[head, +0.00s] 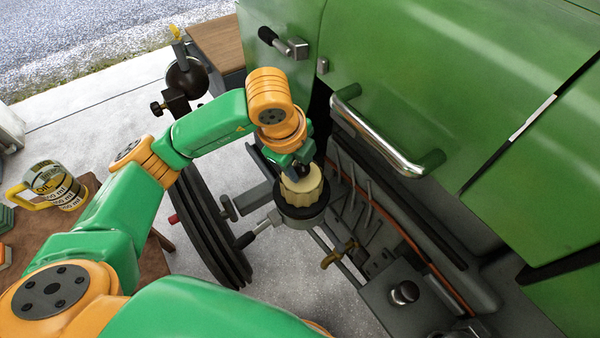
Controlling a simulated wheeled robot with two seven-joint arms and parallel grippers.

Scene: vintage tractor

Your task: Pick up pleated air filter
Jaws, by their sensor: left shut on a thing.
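The pleated air filter (302,191) is a cream, ribbed cylinder at the middle of the head view. It stands upright at the dark round housing (300,214) on the side of the tractor; I cannot tell whether its lower end is still inside the housing or just above it. My left gripper (296,170) comes down from above and is shut on the top of the filter. The fingertips are partly hidden by my own wrist. My right gripper does not show.
The green tractor hood with a chrome handle (378,135) rises close to the right of my left gripper. A black tyre (205,225) stands left of the housing. A brass valve (338,254) sits below. A measuring jug (52,184) stands on a brown table (30,245) at left.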

